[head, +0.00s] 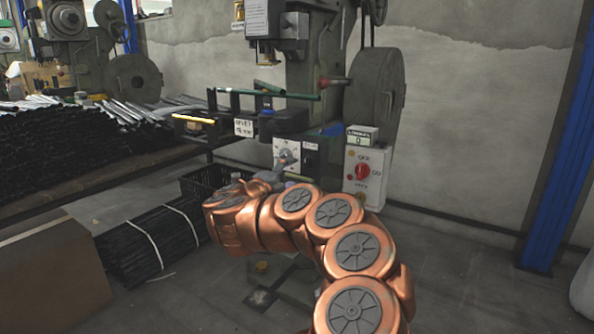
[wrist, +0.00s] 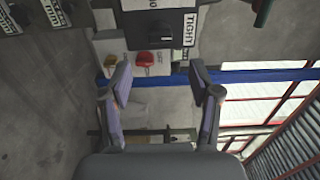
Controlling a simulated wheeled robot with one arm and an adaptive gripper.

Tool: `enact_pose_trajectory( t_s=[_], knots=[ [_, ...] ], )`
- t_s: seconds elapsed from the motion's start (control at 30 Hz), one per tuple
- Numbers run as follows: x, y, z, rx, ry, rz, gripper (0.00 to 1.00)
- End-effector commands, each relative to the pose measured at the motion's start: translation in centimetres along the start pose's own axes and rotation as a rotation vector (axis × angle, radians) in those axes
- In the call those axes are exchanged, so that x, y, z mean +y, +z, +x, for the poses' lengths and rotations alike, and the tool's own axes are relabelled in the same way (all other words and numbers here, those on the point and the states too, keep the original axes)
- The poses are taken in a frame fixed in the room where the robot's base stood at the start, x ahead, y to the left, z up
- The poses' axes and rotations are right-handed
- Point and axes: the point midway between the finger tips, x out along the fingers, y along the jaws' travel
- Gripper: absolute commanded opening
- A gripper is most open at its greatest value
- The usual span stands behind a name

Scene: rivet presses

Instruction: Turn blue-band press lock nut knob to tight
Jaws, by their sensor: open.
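The press (head: 310,70) stands in the middle of the head view. A white dial panel (head: 291,146) is on its front, with a small grey shape before it that I cannot identify. In the wrist view a black knob (wrist: 160,37) shows at the top, beside a white label reading TIGHT (wrist: 190,28). My gripper (wrist: 161,88) is open and empty, its two fingers wide apart. The knob lies beyond the fingertips, above the gap between them, apart from both. In the head view my arm largely hides the gripper. I cannot tell the knob's exact setting.
A control box with a red knob (head: 363,171) stands right of the panel. A green bar (head: 268,94) and a small sign (head: 243,128) are above left. Black bar stacks (head: 150,240) and a cardboard box (head: 45,275) lie left.

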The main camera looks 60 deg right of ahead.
Motion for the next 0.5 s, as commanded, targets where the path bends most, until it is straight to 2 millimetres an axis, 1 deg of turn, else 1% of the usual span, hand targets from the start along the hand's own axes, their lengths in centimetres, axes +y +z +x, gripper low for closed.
enact_pose_trajectory(
  t_s=[0.1, 0.2, 0.3, 0.5],
  knots=[
    [0.0, 0.1, -1.6, -0.001, 0.001, 0.000, 0.62],
    [0.1, 0.1, -2.5, -0.003, 0.001, -0.002, 0.62],
    [0.1, 0.1, -2.9, -0.001, 0.000, -0.002, 0.62],
    [0.0, 0.0, -3.1, 0.002, 0.000, -0.001, 0.62]
  ],
)
